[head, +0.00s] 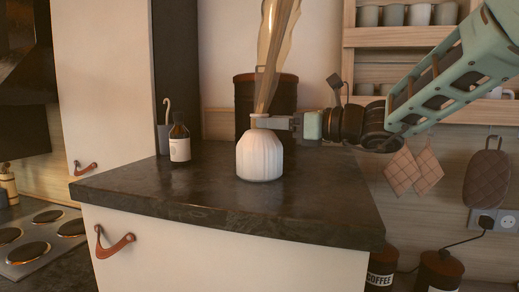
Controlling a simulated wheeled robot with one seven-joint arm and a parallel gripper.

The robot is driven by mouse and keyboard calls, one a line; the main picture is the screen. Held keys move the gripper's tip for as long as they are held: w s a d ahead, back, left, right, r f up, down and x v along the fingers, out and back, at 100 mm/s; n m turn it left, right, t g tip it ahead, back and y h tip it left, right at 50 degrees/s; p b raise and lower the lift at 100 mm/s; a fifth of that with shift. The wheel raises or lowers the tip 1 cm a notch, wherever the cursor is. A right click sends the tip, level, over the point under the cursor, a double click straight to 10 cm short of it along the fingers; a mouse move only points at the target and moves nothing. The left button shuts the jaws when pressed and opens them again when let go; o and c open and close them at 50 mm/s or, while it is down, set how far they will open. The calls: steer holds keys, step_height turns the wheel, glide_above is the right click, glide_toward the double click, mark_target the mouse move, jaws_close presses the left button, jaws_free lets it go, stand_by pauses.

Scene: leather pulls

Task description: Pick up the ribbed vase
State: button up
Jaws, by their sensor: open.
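The ribbed vase (260,158) is white, rounded and vertically ribbed, with a narrow neck. It stands upright on the dark countertop. A tall, wavy, amber-tan piece (275,50) rises from its neck and leans slightly right at the top. My gripper (262,121) reaches in level from the right, with its pale fingers at the vase's neck, just above the ribbed body. The jaws are open. The far finger is partly hidden, so I cannot tell whether either finger touches the neck.
A dark canister (265,92) stands close behind the vase. A brown bottle with a white label (180,140) and a grey cup (164,138) stand at the counter's left. The countertop (320,205) is clear in front and to the right. Shelves with cups (405,15) hang at right.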

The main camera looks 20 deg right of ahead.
steer(key=p+x, duration=0.2)
steer(key=x, duration=0.2)
jaws_close()
